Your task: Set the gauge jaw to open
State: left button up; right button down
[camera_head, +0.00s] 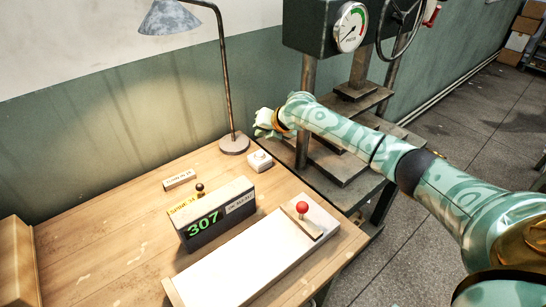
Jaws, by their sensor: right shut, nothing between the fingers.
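A dark display box (212,222) with green digits 307 stands on the wooden desk. In front of it lies a long white board (245,262). At its far right end sits a small wooden piece with a red ball knob (302,207). A small dark knob (200,188) shows behind the box. I cannot tell for sure which part is the gauge jaw, or how it is set. My right gripper (263,125) is shut and empty, above and behind the desk's far right corner, apart from these things. My left gripper is out of view.
A desk lamp (228,90) stands near my right gripper. A small white block with a button (259,161) and a label plate (180,180) lie on the desk. A press with a dial (350,27) and handwheel stands behind my right arm.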

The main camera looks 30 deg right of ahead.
aim_at(296, 214)
jog(key=z, duration=1.15)
